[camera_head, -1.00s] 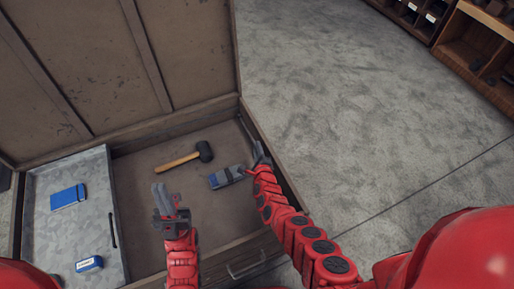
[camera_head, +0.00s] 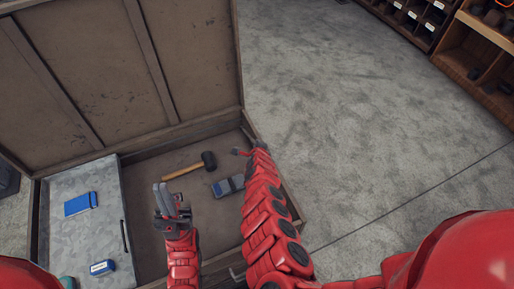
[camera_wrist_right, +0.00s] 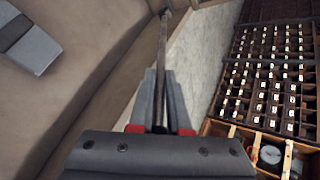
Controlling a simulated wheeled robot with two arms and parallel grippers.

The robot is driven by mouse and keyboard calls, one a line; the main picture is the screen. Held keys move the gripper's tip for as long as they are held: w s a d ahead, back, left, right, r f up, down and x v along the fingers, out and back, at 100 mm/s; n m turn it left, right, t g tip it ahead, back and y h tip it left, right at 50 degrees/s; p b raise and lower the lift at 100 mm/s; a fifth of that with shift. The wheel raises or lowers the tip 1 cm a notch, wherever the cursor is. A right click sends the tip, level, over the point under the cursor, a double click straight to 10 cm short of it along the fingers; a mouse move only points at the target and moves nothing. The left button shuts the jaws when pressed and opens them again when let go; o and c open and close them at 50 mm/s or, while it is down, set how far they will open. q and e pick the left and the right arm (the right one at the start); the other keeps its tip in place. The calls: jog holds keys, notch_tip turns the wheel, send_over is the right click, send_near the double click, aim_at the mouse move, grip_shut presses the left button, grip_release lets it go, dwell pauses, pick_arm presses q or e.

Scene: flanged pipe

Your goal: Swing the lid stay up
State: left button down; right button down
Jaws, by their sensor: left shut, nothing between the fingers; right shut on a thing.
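The lid stay (camera_wrist_right: 164,60), a thin dark metal rod, runs up from between my right fingers in the right wrist view. Its far end sits near the top edge of that view. My right gripper (camera_wrist_right: 158,100) is shut on the stay. In the head view that gripper (camera_head: 248,150) is small and partly hidden by my own arm at the chest's right wall. My left gripper (camera_head: 162,199) is shut and empty above the chest's inside. The chest lid (camera_head: 110,70) stands open at the back.
A mallet (camera_head: 190,166) and a blue-grey block (camera_head: 228,186) lie on the chest floor. A grey tray (camera_head: 80,235) at the left holds a blue notebook (camera_head: 80,203) and a small blue-and-white box (camera_head: 102,267). Shelves (camera_head: 470,60) stand far right. The concrete floor between is clear.

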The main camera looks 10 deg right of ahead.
jog(key=shift+w+d+r+g+p, duration=0.1)
jog(key=shift+d+r+g+p, duration=0.25)
jog(key=shift+g+p, duration=0.55)
jog(key=shift+w+a+r+p, duration=0.15)
jog(key=shift+w+r+p, duration=0.2)
jog(key=shift+r, duration=0.2)
jog(key=shift+w+a+r+p, duration=0.15)
jog(key=shift+w+r+p, duration=0.05)
jog(key=shift+w+r, duration=0.3)
jog(key=c, duration=1)
grip_release()
jog(key=shift+c, duration=0.2)
jog(key=shift+o, duration=0.8)
jog(key=shift+d, duration=0.1)
jog(key=shift+s, duration=0.1)
